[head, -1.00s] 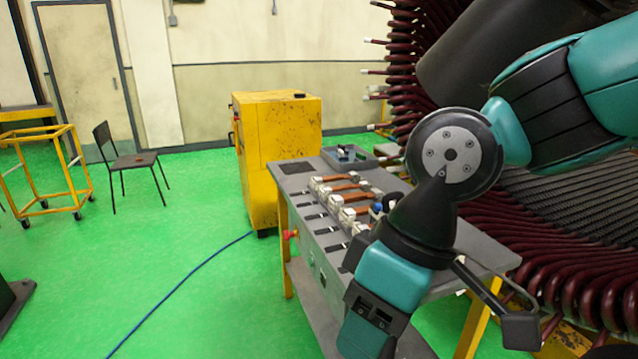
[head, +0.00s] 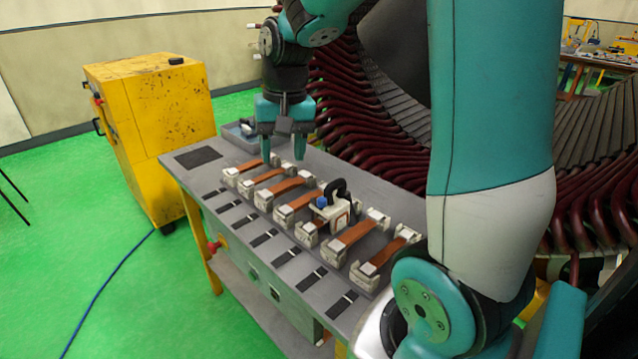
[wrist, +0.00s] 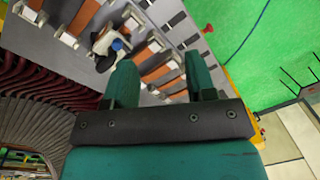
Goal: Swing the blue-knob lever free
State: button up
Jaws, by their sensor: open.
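The blue-knob lever (head: 322,200) stands at a white clamp block among the row of copper bars on the grey bench. A black curved handle rises beside the blue knob. In the wrist view the blue knob (wrist: 117,44) shows beyond my left fingertip. My gripper (head: 283,158) is open and empty, fingers pointing down, above the far end of the bar row. It is apart from the lever, to its left and farther back. In the wrist view both fingers (wrist: 158,72) show with a wide gap between them.
Several copper bars (head: 289,186) in white blocks line the grey bench (head: 215,179). A grey tray (head: 240,136) lies at the bench's far end. A yellow cabinet (head: 150,130) stands at left. Dark red stator coils (head: 375,140) rise close behind the bench.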

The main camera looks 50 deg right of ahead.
aim_at(322, 199)
jog(key=d+m+h+p, duration=0.1)
jog(key=d+m, duration=0.4)
jog(key=d, duration=0.6)
jog(key=shift+g, duration=0.4)
jog(key=f, duration=0.5)
jog(key=f+p, duration=0.1)
jog(key=f, duration=0.5)
jog(key=f+p, duration=0.1)
jog(key=f, duration=0.5)
jog(key=shift+w+d+f, duration=0.1)
jog(key=shift+w+d, duration=0.1)
jog(key=shift+w, duration=0.2)
jog(key=shift+c, duration=0.5)
jog(key=shift+m, duration=0.3)
jog(key=c, duration=0.8)
